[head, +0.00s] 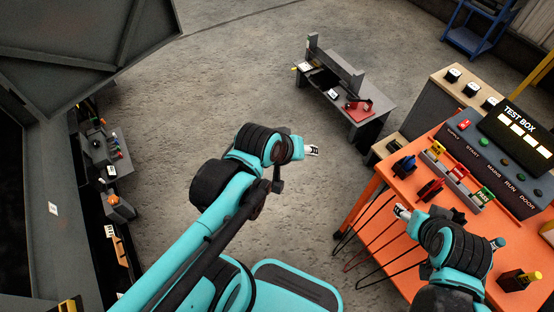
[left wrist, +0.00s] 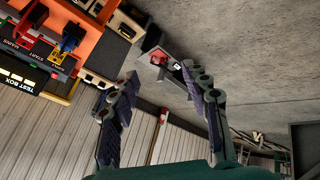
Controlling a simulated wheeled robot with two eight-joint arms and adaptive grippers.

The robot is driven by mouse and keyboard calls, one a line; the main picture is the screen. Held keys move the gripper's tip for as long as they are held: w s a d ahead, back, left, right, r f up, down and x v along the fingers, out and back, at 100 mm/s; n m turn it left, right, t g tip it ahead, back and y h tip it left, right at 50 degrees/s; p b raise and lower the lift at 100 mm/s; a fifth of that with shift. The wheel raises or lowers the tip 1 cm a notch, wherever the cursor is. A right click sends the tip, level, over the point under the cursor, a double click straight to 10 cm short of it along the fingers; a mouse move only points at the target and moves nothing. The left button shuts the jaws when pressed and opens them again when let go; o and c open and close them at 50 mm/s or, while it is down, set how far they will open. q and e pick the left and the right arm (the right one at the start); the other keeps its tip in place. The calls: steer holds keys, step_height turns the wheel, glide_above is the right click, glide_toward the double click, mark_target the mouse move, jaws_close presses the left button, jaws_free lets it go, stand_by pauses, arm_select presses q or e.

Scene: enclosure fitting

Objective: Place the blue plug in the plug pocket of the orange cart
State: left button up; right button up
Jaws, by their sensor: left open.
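The blue plug (head: 404,165) is at the far left corner of the orange cart (head: 385,235), on a dark base. It also shows in the left wrist view (left wrist: 71,38). I cannot make out which part of the cart is the plug pocket. My left gripper (head: 313,150) is over the bare floor, left of the cart and apart from the plug. In the left wrist view its two fingers (left wrist: 160,75) are spread with nothing between them. My right gripper (head: 402,212) is over the cart's left edge, near a red plug (head: 431,190); its jaw opening is not clear.
A test box (head: 515,140) with labelled buttons stands at the cart's back. Yellow, red and green blocks line its front. Black and red cables (head: 365,240) hang at the cart's left side. A grey bench (head: 375,118) stands behind. Floor between is clear.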

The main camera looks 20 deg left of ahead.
arm_select(q)
steer(key=s+a+m+y, duration=0.1)
steer(key=s+a+m, duration=0.3)
steer(key=shift+s+a+f+m+y, duration=0.25)
steer(key=shift+s+a+m+y, duration=0.05)
steer(key=shift+m+y, duration=0.1)
